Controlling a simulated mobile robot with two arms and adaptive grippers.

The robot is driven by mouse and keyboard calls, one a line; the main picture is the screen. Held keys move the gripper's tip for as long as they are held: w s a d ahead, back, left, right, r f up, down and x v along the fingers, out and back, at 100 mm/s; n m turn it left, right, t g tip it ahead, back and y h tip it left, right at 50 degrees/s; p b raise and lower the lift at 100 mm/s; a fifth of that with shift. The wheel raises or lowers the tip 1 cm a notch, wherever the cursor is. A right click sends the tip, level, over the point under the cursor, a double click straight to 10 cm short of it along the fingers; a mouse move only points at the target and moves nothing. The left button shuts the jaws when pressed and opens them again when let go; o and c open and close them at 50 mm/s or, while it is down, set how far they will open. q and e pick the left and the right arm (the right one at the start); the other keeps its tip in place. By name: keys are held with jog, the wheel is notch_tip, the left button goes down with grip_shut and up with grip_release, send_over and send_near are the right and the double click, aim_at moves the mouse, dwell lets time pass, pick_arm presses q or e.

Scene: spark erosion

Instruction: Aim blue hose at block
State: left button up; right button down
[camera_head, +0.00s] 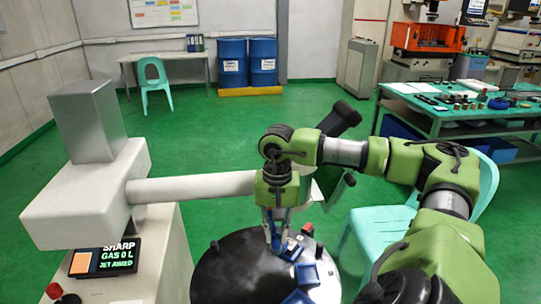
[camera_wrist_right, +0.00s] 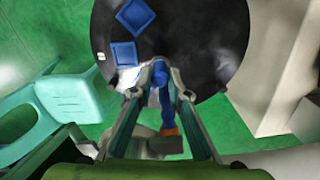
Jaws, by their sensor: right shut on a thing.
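My right gripper (camera_head: 277,238) points down over the round black table (camera_head: 225,275). It is shut on the blue hose (camera_wrist_right: 161,82), which stands between the fingers in the right wrist view, with an orange part at its lower end. The right gripper (camera_wrist_right: 160,75) hides part of the hose. A pale, shiny piece (camera_wrist_right: 128,78) lies just left of the fingertips; it may be the block, but I cannot tell for sure. My left gripper is not in view.
Blue square trays (camera_wrist_right: 124,54) lie on the black table beside the gripper. A white machine head (camera_head: 75,205) with a horizontal arm stands left. A turquoise chair (camera_head: 375,225) is close on the right. A workbench (camera_head: 450,110) stands behind; green floor is open further back.

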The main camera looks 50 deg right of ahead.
jog(key=shift+s+d, duration=0.1)
jog(key=shift+d, duration=0.05)
dwell(0.4)
jog(key=c, duration=1.9)
grip_release()
notch_tip(320, 180, up, 12)
jog(key=shift+r, duration=0.1)
